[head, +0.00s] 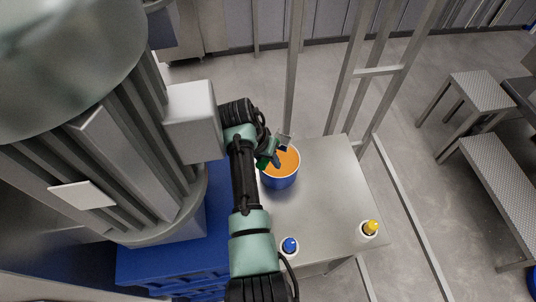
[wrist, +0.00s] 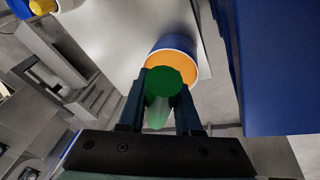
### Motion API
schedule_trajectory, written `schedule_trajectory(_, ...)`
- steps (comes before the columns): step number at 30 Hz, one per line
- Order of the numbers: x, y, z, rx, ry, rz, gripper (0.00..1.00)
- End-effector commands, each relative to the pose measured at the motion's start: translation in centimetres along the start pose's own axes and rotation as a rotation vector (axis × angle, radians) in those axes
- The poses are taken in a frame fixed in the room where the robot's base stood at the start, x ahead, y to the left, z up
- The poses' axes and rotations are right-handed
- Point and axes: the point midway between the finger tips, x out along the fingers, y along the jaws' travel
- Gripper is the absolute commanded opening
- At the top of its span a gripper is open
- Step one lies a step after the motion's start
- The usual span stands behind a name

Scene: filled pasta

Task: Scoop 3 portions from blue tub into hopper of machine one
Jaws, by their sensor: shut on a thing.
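The blue tub (head: 279,183) has a white rim and orange filling, and stands on a steel table. It also shows in the wrist view (wrist: 178,41), partly hidden by the tool in my gripper. My gripper (head: 271,157) is over the tub's left side in the head view. In the wrist view my gripper (wrist: 160,100) is shut on a green tool (wrist: 164,82), seemingly a scoop, with a round green end that overlaps the tub opening. I cannot tell whether it touches the filling or carries any. No hopper is clearly identifiable.
The steel table (head: 335,190) has bare room right of the tub. A blue-topped pot (head: 290,245) and a yellow-topped pot (head: 370,228) stand near its front. Blue crates (head: 160,262) and a large grey ribbed body (head: 90,145) fill the left. Metal posts (head: 354,100) rise behind.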

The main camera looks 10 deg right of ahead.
Motion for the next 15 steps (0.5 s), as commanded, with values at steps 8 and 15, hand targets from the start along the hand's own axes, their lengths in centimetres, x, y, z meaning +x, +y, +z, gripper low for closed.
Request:
schedule_trajectory(8,2.8,-0.6,0.7,0.000,0.002,0.000,0.00)
schedule_trajectory(15,5.1,-1.0,1.2,0.001,0.002,0.000,0.00)
